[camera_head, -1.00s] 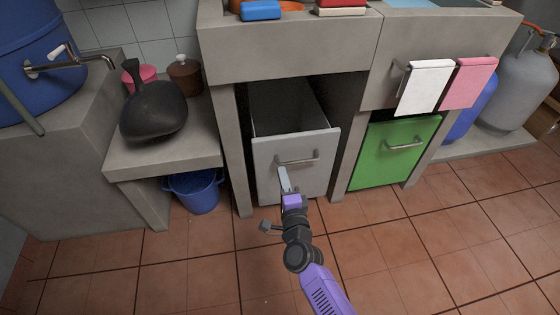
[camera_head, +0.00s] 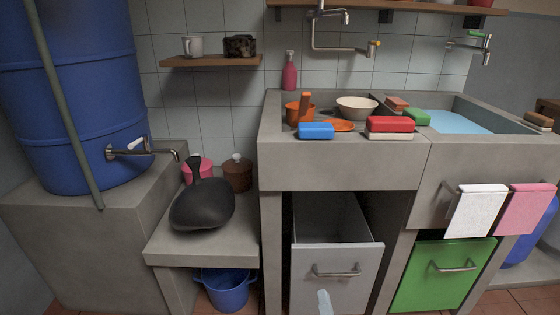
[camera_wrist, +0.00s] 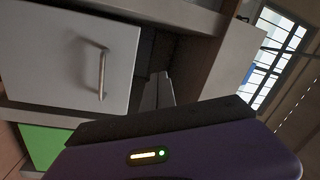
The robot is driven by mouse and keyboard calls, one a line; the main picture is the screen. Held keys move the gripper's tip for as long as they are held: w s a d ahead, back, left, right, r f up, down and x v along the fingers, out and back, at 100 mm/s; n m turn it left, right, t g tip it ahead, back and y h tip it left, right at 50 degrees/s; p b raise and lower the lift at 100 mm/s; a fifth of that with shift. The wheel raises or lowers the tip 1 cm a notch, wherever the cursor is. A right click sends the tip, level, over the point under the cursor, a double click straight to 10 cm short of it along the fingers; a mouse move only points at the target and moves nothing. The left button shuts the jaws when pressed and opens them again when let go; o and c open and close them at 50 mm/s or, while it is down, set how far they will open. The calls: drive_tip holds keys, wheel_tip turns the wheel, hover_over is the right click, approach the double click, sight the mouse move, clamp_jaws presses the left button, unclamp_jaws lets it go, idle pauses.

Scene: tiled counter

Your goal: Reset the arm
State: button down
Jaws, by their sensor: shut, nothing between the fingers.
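My gripper (camera_head: 325,302) shows only as pale fingertips at the bottom edge of the head view, in front of the grey drawer (camera_head: 335,262). The fingertips appear below the drawer's metal handle (camera_head: 337,271) in that picture, and the rest of my arm is out of frame. In the wrist view, my gripper's fingers (camera_wrist: 158,92) are together, with nothing between them. The drawer front (camera_wrist: 60,50) and its handle (camera_wrist: 101,74) stand to the left of the fingers, apart from them. The drawer is pulled out, and its inside looks empty where visible.
A green cabinet front (camera_head: 443,275) is right of the drawer. White (camera_head: 476,210) and pink (camera_head: 530,208) towels hang above it. A blue bucket (camera_head: 227,288) sits under the low ledge at left, below a dark rounded object (camera_head: 203,206). The sink counter (camera_head: 340,165) overhangs the drawer.

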drive_tip(key=s+d+r+n+g, duration=0.1)
drive_tip(key=s+d+r+n, duration=0.25)
drive_tip(key=s, duration=0.95)
drive_tip(key=s+d+r+n+g+h, duration=0.1)
drive_tip(key=s+d+r+n+g, duration=0.3)
drive_tip(key=s, duration=1)
drive_tip(key=s+d+r+n+t, duration=0.15)
drive_tip(key=s+n, duration=0.35)
drive_tip(key=s, duration=0.8)
wheel_tip(320, 180, up, 30)
drive_tip(key=g+p, duration=0.1)
drive_tip(key=p, duration=2.9)
drive_tip(key=shift+s+d+m+p, duration=0.15)
drive_tip(key=shift+m+p, duration=0.2)
drive_tip(key=shift+p, duration=0.05)
